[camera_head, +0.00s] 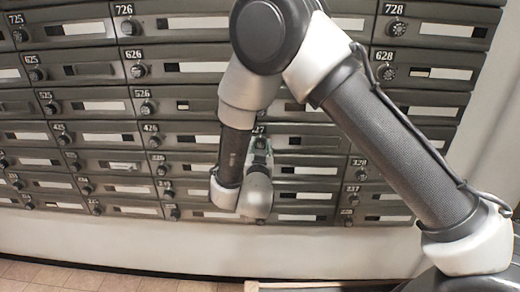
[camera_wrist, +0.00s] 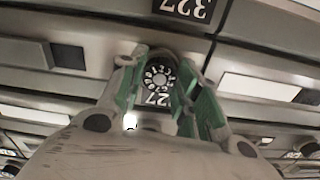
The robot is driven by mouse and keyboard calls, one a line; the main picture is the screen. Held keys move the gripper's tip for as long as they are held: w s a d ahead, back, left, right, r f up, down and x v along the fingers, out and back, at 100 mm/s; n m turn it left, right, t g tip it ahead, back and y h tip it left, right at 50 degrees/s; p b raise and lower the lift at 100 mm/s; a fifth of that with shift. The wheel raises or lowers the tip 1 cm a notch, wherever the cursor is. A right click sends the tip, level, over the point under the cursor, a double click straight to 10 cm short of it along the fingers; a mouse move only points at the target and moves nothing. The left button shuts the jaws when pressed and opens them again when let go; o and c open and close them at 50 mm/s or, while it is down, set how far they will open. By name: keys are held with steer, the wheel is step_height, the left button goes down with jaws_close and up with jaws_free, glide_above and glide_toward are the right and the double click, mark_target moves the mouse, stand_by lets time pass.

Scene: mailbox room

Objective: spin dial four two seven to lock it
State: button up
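A round black dial with white numerals (camera_wrist: 159,77) is in the middle of the wrist view. The label next to it (camera_wrist: 158,99) is upside down and reads "27", its first digit hidden. My gripper (camera_wrist: 163,82) has green-padded fingers on both sides of this dial, spread apart with small gaps visible; I cannot tell whether the tips touch it. In the head view my gripper (camera_head: 260,152) is at the box front just under a partly hidden label ending in "27" (camera_head: 258,129). The arm hides the dial there.
An upside-down "327" label (camera_wrist: 187,8) is at the top of the wrist view. Neighbouring boxes with dials surround my gripper, such as 426 (camera_head: 151,128) to the left and 328 (camera_head: 361,162) to the right. Tiled floor (camera_head: 50,275) shows at the lower left.

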steer(key=shift+m, duration=0.3)
steer(key=shift+c, duration=0.2)
steer(key=m, duration=0.3)
steer(key=shift+m, duration=0.4)
steer(key=m, duration=1.3)
steer(key=shift+a+m, duration=0.1)
steer(key=shift+m, duration=0.2)
steer(key=m, duration=1.3)
steer(key=shift+r+m, duration=0.1)
steer(key=shift+m, duration=1.8)
